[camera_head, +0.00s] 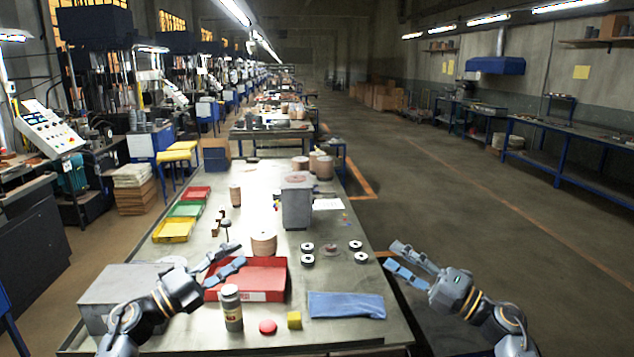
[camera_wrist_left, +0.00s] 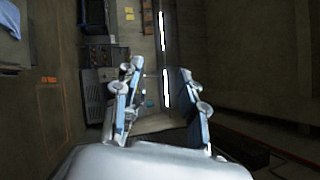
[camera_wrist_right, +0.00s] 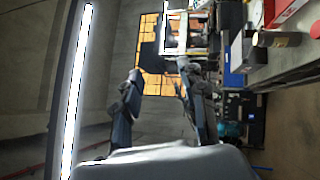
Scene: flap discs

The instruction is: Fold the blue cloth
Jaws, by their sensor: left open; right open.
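The blue cloth (camera_head: 346,305) lies flat on the table near its front right, as a wide strip with its long side running left to right. My left gripper (camera_head: 238,258) is open and empty above the red tray, to the left of the cloth. My right gripper (camera_head: 394,257) is open and empty past the table's right edge, to the right of the cloth and apart from it. The left wrist view shows the left fingers (camera_wrist_left: 158,90) spread with nothing between them. The right wrist view shows the right fingers (camera_wrist_right: 160,85) spread and empty.
A grey box (camera_head: 110,292) is at far left.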

